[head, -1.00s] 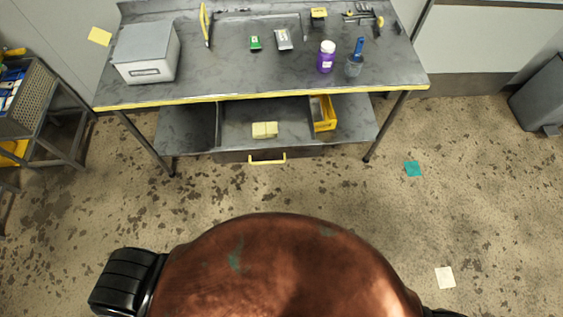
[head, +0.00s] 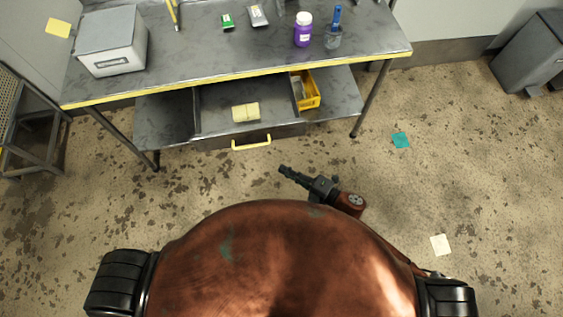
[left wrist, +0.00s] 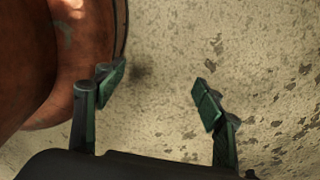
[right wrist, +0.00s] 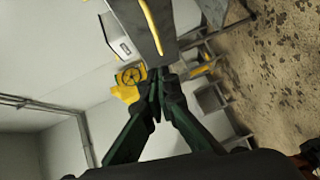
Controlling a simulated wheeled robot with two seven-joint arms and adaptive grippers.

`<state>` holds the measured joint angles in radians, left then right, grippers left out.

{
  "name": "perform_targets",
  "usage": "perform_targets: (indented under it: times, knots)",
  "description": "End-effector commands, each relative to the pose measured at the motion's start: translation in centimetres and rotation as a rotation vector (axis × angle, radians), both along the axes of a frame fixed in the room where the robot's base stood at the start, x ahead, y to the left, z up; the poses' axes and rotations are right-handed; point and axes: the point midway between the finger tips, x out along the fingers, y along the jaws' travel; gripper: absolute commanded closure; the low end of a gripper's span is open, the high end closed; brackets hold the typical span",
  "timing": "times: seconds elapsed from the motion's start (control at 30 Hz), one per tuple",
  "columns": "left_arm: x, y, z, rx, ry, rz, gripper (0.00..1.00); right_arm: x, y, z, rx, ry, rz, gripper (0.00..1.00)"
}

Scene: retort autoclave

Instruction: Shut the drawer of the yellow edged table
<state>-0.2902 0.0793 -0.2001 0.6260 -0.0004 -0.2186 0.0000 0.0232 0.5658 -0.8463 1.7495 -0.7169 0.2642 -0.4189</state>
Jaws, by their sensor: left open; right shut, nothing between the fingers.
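The yellow edged table (head: 240,76) stands ahead in the head view. Below its top, the drawer (head: 222,143) is pulled out, its inside showing with a pale yellow block (head: 246,112) in it. Its yellow handle (head: 251,143) is on the front. My right gripper (head: 284,169) is just below and right of the handle in the picture, apart from it. In the right wrist view its fingers (right wrist: 157,82) are shut and empty. My left gripper (left wrist: 158,88) is open and empty over bare floor beside my body, outside the head view.
A yellow bin (head: 310,101) is right of the drawer, under the tabletop. A rack (head: 25,125) is at left, a grey bin (head: 530,55) at right.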

Motion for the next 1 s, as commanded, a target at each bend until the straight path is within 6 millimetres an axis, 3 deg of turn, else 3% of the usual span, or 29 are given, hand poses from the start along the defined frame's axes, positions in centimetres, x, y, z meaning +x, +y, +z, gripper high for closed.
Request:
perform_targets:
  times: [0.2,0.43,0.7,1.0]
  knots:
    - [-2.2,0.1,-0.3,0.002,0.028,0.006,0.36,2.2,3.9,-0.5,0.003,0.0,-0.002,1.0]
    - [-2.4,0.2,-0.7,0.003,0.031,0.005,0.36,4.5,7.7,-1.3,0.002,0.002,-0.004,1.0]
    - [-1.4,0.2,-1.2,0.002,0.02,0.002,0.36,7.5,8.3,-2.0,0.001,0.003,-0.004,1.0]
    - [-1.3,0.2,-1.2,0.002,0.018,0.002,0.36,7.9,8.3,-2.0,0.001,0.003,-0.005,1.0]
